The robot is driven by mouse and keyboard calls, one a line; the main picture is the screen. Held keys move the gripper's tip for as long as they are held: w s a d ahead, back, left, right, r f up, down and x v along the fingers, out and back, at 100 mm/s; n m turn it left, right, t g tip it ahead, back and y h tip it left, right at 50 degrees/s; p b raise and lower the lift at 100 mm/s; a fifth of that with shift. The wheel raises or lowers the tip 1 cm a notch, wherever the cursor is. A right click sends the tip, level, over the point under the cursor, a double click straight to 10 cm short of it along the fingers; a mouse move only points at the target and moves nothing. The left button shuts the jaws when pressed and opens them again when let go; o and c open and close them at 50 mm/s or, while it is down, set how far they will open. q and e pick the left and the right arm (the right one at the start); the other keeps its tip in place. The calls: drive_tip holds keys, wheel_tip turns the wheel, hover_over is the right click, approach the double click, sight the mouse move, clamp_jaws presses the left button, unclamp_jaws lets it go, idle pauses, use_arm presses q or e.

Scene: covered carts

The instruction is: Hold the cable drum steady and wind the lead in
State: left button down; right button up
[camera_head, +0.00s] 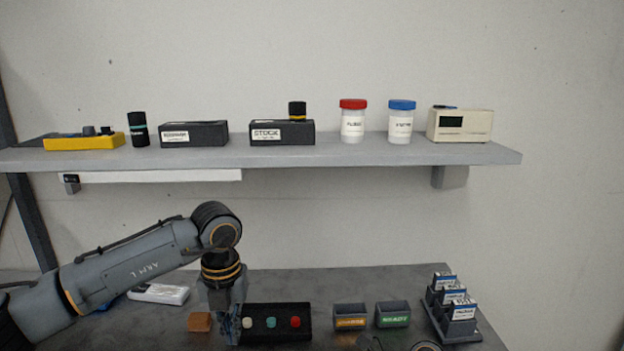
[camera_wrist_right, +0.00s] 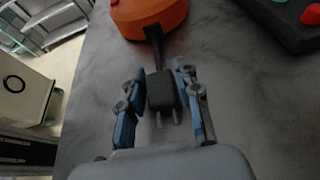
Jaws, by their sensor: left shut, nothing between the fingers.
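The orange cable drum (camera_wrist_right: 150,14) lies at the top of the right wrist view, cut off by the frame. A short black lead (camera_wrist_right: 155,45) runs from it to a black plug (camera_wrist_right: 162,92) with two prongs that point back towards my wrist. My right gripper (camera_wrist_right: 161,80) has its blue-grey fingers against both sides of the plug. In the head view my left gripper (camera_head: 232,328) points down, shut and empty, at the left end of a black button box.
The black box (camera_head: 271,334) has white, teal and red buttons. A loaded shelf (camera_head: 340,153) hangs behind.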

drive_tip(key=shift+o, duration=1)
